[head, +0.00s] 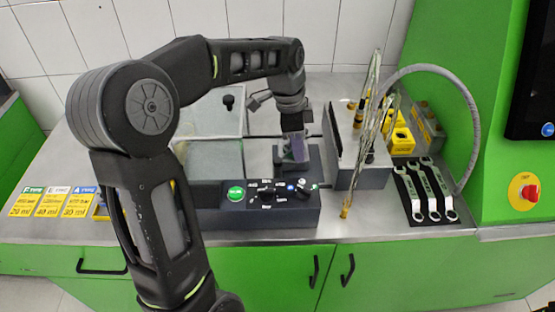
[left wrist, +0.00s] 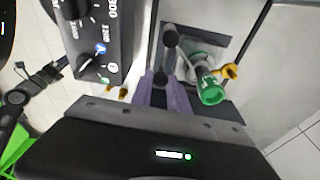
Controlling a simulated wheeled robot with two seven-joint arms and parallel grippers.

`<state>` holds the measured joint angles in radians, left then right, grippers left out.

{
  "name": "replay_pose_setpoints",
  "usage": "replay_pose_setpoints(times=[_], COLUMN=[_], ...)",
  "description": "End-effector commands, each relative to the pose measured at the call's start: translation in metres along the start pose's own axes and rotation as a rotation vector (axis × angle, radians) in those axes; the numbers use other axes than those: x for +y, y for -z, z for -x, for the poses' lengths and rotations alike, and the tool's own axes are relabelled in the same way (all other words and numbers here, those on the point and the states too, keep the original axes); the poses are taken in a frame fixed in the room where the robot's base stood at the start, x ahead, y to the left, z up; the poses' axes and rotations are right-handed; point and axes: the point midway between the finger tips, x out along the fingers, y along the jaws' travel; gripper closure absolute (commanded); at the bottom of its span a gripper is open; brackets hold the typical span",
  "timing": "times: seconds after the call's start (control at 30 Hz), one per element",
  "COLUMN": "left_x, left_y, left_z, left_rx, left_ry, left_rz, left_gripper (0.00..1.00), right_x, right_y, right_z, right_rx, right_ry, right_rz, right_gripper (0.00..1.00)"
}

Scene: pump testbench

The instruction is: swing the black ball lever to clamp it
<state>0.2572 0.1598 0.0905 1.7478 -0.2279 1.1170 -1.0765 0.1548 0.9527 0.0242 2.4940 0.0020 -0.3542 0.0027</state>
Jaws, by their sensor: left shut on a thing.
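The black ball lever (left wrist: 170,40) shows in the left wrist view, with a round ball at its far end and another dark ball between the purple fingers. My left gripper (left wrist: 162,88) is shut on the lever's near end. In the head view my left gripper (head: 297,150) points down behind the control box, and the lever is hidden by the gripper and my arm. My right gripper is in neither view.
The control box (head: 285,215) with a green button stands in front of the gripper. A green fitting (left wrist: 211,92) with a yellow handle is close to the fingers. An upright panel block (head: 362,180) stands to the right. Several wrenches (head: 427,190) lie farther right.

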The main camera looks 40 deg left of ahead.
Motion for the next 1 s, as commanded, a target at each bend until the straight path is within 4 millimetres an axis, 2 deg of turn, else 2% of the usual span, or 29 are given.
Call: replay_pose_setpoints(times=[0.77,0.8,1.0], left_x=[-0.0085,-0.0086,-0.0083], left_y=[0.0042,0.0041,0.0031], left_z=[0.0029,0.0030,0.0026], left_rx=[0.007,0.007,0.005], left_ry=[0.005,0.006,0.004], left_rz=[-0.003,-0.003,-0.002], left_gripper=[0.95,0.77,0.60], right_x=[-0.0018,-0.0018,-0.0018], right_y=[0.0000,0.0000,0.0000], right_z=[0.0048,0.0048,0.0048], right_rx=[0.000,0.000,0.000], right_ry=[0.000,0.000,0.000], right_rz=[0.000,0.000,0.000], right_gripper=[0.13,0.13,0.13])
